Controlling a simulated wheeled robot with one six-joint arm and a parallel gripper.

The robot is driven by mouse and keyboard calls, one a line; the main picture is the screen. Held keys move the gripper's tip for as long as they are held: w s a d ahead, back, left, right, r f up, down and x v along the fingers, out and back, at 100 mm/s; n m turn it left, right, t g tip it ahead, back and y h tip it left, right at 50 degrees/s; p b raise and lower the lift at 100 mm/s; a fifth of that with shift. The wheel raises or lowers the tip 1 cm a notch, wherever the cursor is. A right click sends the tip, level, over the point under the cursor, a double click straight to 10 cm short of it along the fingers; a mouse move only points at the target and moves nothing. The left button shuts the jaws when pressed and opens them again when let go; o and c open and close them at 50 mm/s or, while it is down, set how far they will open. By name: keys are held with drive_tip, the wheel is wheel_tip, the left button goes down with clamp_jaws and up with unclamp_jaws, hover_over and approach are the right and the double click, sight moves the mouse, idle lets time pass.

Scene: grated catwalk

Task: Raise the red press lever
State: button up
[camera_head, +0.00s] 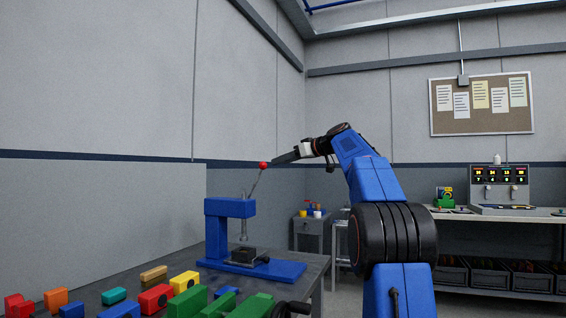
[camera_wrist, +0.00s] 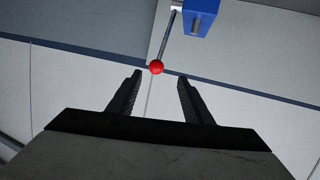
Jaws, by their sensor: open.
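The press lever is a thin metal rod with a red ball knob (camera_head: 263,166) at its upper end, slanting up and to the right from the blue press (camera_head: 228,208) on the workbench. My gripper (camera_head: 275,162) is up at the height of the knob, close to it in the head view. In the wrist view the knob (camera_wrist: 156,67) lies just beyond the two black fingertips, roughly midway between them. My gripper (camera_wrist: 159,75) is open and nothing is held in it. The fingers are hard to make out in the head view.
Several coloured blocks (camera_head: 155,298) lie on the dark workbench (camera_head: 318,268) in front of the press. A grey cabinet (camera_head: 308,232) stands behind. A shelf bench (camera_head: 490,215) with a display stands at the right. The air around the knob looks clear.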

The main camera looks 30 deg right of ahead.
drive_tip(key=shift+f, duration=0.1)
drive_tip(key=c, duration=0.9)
drive_tip(key=shift+f+m, duration=0.2)
drive_tip(key=shift+m, duration=0.5)
clamp_jaws()
drive_tip(key=m+t+y, duration=0.4)
drive_tip(key=m+t, duration=0.1)
drive_tip(key=m, duration=3)
approach(266, 167)
drive_tip(key=x, duration=0.6)
drive_tip(key=shift+w+a, duration=0.1)
drive_tip(key=shift+w, duration=0.1)
